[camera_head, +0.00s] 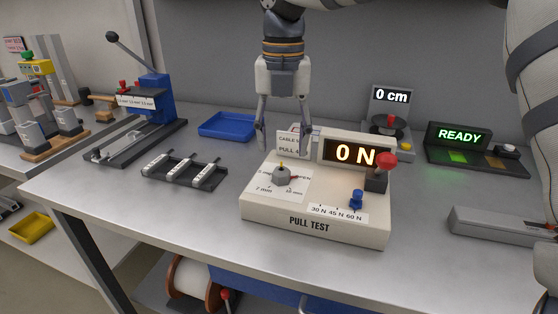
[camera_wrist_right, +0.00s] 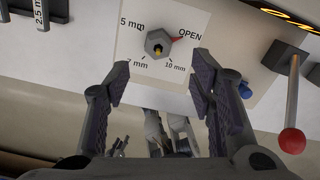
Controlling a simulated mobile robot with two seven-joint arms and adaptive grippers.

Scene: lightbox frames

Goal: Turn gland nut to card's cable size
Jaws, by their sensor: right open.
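The grey hexagonal gland nut (camera_head: 282,173) sits on a white dial plate on top of the pull test box (camera_head: 315,233), with a yellow cable tip in its middle. In the right wrist view, the nut (camera_wrist_right: 154,38) has a red pointer (camera_wrist_right: 177,39) toward OPEN; 5 mm, 7 mm and 10 mm marks surround it. The card (camera_head: 288,141) behind the nut reads CABLE and PULL; my right gripper hides part, and its values are unreadable. My right gripper (camera_head: 284,150) is open and empty, pointing down above the nut, also in its wrist view (camera_wrist_right: 160,85). My left gripper is unseen.
The box bears a display reading 0 N, a red-knobbed lever (camera_head: 386,162) and a blue knob (camera_head: 356,198) by 30, 45 and 60 N marks. A rack of cable pieces (camera_head: 215,181) and blue tray (camera_head: 227,124) are left. A READY display (camera_head: 459,135) stands right.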

